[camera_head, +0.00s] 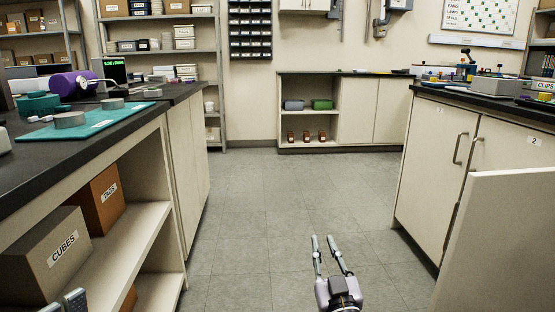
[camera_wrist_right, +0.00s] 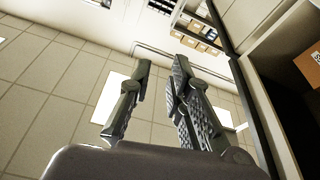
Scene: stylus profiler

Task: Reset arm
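My right gripper (camera_head: 325,240) is low in the middle of the head view, over the bare floor. Its two fingers point away from me with a gap between them, and nothing is between them. The right wrist view also shows its open fingers (camera_wrist_right: 160,70). A small part of my left gripper (camera_head: 72,301) shows at the bottom left edge of the head view, in front of the left bench's shelves. Too little of it shows to tell whether it is open or shut.
The left bench (camera_head: 150,122) carries a teal mat (camera_head: 95,122) and a purple device (camera_head: 72,86). Boxes stand on its shelves. A cabinet (camera_head: 430,160) with one door (camera_head: 500,240) swung open stands at right. The floor (camera_head: 260,200) between is clear.

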